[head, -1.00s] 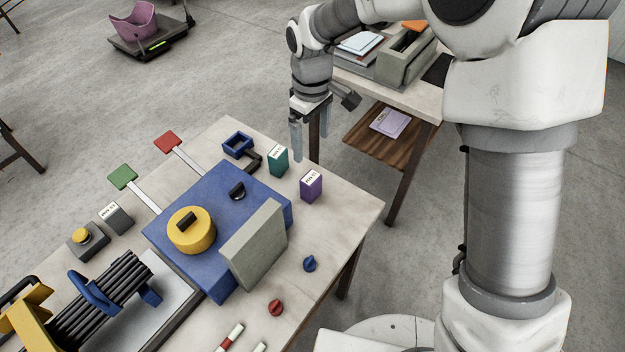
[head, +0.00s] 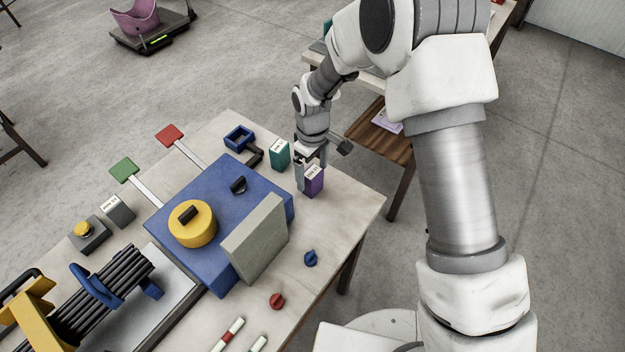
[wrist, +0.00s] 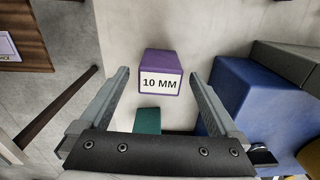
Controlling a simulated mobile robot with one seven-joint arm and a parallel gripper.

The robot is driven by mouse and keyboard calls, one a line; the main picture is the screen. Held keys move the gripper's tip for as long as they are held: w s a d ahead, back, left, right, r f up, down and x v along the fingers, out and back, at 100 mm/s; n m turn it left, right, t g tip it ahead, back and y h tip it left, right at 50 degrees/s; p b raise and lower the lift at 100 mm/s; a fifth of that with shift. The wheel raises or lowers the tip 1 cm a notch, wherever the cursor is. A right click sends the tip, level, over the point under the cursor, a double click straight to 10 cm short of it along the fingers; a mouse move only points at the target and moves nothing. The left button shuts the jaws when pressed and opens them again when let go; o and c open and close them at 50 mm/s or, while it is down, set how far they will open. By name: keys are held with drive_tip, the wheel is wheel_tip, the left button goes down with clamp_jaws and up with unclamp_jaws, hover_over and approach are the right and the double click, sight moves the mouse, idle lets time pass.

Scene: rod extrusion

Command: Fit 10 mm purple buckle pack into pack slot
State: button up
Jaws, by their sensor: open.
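The purple buckle pack (head: 314,183) stands upright on the table near its right edge. In the wrist view the purple pack (wrist: 161,73) shows a white label reading "10 MM". My gripper (head: 311,172) is open and just above the pack. In the wrist view the fingers of my gripper (wrist: 163,78) are spread to either side of the pack, with gaps on both sides. A blue open square frame (head: 239,137) on a dark bracket sits at the table's back; I cannot tell for sure that it is the pack slot.
A teal pack (head: 280,154) stands close behind the purple one. The blue machine block (head: 210,250) with a yellow knob (head: 192,224) and a grey upright plate (head: 256,240) lies to the left. The table (head: 345,215) is bare around the pack's right.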

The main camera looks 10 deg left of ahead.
drive_tip(key=shift+f, duration=0.35)
clamp_jaws()
drive_tip(key=shift+r, duration=0.1)
